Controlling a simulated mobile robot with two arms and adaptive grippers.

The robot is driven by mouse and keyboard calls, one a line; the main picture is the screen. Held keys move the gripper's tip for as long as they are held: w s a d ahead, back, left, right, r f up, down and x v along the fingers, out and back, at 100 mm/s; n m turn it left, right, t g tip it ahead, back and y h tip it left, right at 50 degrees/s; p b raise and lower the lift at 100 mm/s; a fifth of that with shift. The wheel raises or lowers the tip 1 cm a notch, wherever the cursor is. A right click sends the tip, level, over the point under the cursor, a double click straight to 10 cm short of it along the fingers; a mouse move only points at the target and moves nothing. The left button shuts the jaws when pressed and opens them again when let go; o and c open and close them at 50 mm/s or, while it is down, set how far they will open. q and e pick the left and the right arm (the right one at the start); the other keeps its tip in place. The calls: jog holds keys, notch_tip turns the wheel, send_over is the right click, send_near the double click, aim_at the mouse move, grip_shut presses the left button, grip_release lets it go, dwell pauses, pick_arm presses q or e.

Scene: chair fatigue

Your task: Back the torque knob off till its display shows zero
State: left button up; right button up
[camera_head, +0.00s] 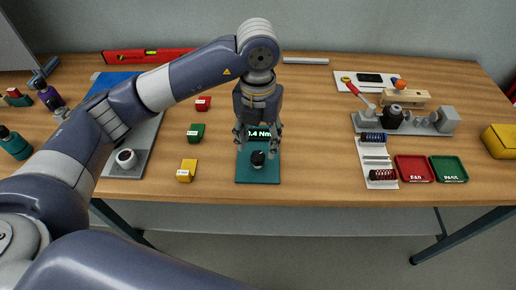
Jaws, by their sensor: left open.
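The torque knob (258,159) is a dark round knob on a teal base plate (258,176) near the front middle of the table. Its display (262,133) sits just behind it and reads "0.4 Nm" or similar, the first digit partly hidden by my gripper. My left gripper (258,143) points down over the display and the back of the plate, its fingers spread open to either side. It looks empty and the knob appears free of it. My right gripper is out of view.
Red (203,103), green (196,133) and yellow (187,170) blocks stand left of the plate. A grey fixture (408,122), a red tray (413,169) and a green tray (449,169) are at the right.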

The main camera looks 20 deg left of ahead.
aim_at(258, 155)
pick_arm(q)
notch_tip(258, 155, up, 7)
jog(key=shift+r, duration=0.15)
dwell(0.6)
